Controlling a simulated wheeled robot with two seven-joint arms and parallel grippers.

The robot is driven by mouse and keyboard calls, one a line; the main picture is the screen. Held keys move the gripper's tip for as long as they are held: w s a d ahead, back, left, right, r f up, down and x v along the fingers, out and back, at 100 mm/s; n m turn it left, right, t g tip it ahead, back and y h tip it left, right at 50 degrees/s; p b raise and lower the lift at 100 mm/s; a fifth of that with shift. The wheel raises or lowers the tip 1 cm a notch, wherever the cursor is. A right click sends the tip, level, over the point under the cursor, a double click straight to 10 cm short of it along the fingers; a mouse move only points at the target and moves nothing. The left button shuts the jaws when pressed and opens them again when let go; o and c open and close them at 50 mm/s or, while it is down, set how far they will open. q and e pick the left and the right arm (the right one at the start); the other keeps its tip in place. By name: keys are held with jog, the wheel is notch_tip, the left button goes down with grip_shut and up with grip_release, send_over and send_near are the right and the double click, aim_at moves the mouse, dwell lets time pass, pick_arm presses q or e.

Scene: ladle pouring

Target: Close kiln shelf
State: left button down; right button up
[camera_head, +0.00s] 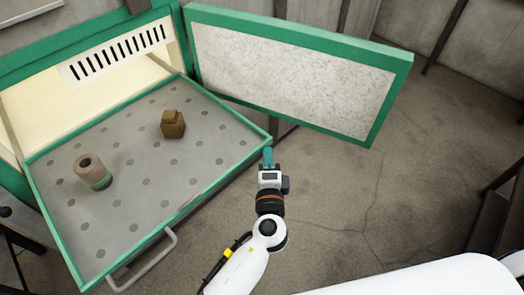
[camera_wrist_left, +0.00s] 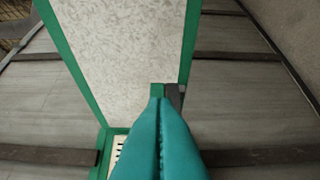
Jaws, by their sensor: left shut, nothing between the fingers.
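The kiln shelf (camera_head: 150,190), a grey perforated plate with a green rim, is pulled out of the kiln. A grey bar handle (camera_head: 142,262) is on its front edge. On the shelf stand a cylindrical pot (camera_head: 93,172) with a green lower band and a brown square-shouldered vessel (camera_head: 173,124). My left gripper (camera_head: 267,157) is shut and empty by the shelf's right corner; whether it touches the rim I cannot tell. In the left wrist view its teal fingers (camera_wrist_left: 160,140) are pressed together. My right gripper is out of view.
The kiln's green-framed door (camera_head: 290,70) with a pale speckled panel stands open at the right; it also shows in the left wrist view (camera_wrist_left: 130,45). The kiln's slotted cream interior (camera_head: 115,50) is behind the shelf. Bare cracked floor (camera_head: 400,180) lies right of my left arm.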

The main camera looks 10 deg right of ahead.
pick_arm(q)
jog(key=shift+w+d, duration=0.1)
jog(key=shift+w, duration=0.05)
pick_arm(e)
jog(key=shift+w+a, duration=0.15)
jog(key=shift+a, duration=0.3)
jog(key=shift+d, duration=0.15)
